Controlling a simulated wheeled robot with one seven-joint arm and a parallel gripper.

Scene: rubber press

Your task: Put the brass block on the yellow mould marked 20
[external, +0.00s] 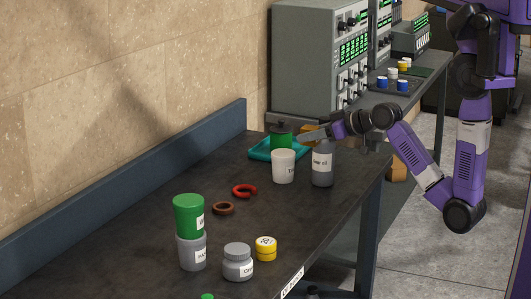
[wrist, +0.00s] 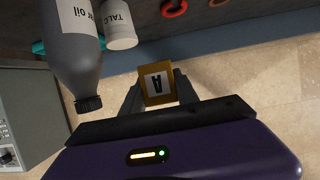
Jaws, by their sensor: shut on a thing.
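A round yellow mould (external: 265,254) with a white top label stands at the near end of the bench, well apart from my gripper. Its marking is too small to read surely. Nothing is seen on it.
The oil bottle (external: 323,170) and white talc cup (external: 283,167) stand close to my gripper. A teal tray (external: 262,152) holds a green container. Red (external: 244,196) and brown (external: 224,214) rings lie mid-bench. A green cup (external: 188,218) on a grey one and a grey jar (external: 238,268) stand near the mould.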

